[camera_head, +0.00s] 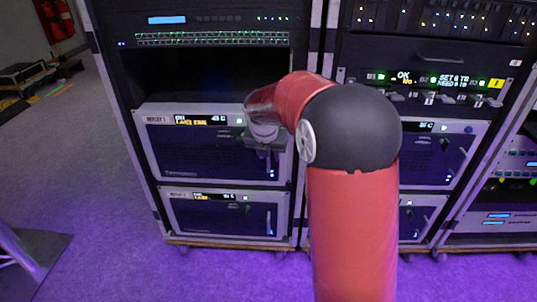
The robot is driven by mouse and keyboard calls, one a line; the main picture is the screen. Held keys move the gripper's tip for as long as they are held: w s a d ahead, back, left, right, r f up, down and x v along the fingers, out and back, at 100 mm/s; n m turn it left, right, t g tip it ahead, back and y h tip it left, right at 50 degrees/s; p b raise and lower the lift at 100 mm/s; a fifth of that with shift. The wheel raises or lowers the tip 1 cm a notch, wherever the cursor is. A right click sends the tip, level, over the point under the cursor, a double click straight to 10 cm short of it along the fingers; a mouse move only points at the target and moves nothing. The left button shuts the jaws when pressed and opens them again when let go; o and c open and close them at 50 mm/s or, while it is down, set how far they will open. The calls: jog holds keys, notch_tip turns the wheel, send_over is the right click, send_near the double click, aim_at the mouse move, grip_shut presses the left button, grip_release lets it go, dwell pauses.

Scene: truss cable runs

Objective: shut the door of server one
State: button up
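The upper silver-framed server (200,152) in the left rack has a dark front door and a small lit display. Its label at the upper left is tiny and seems to end in 1. The door looks about flush with its frame; I cannot tell whether a small gap remains. My gripper (264,143) is in front of its upper right part, close to the door. My arm comes in from the lower right and covers the server's right edge. The fingertips are small and mostly hidden, so their opening and any contact do not show.
A similar server (222,214) sits directly below. An empty dark bay and a switch panel (210,39) with green lights are above. Another rack (440,75) stands to the right, partly behind my arm. Free floor (70,160) lies to the left.

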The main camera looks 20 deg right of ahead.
jog(key=v, duration=0.7)
jog(key=shift+s+r+p, duration=0.15)
jog(key=shift+r+p, duration=0.2)
jog(key=shift+a, duration=0.1)
jog(key=s+r+m, duration=0.4)
jog(key=s+m, duration=1.1)
jog(key=s, duration=0.2)
jog(key=s+a+f+m+t+y, duration=0.1)
jog(key=s+f+m+y, duration=0.1)
jog(key=s+m, duration=1.1)
jog(key=shift+s+f+m+t, duration=0.15)
jog(key=shift+f+m+t, duration=0.15)
jog(key=shift+f+m, duration=0.6)
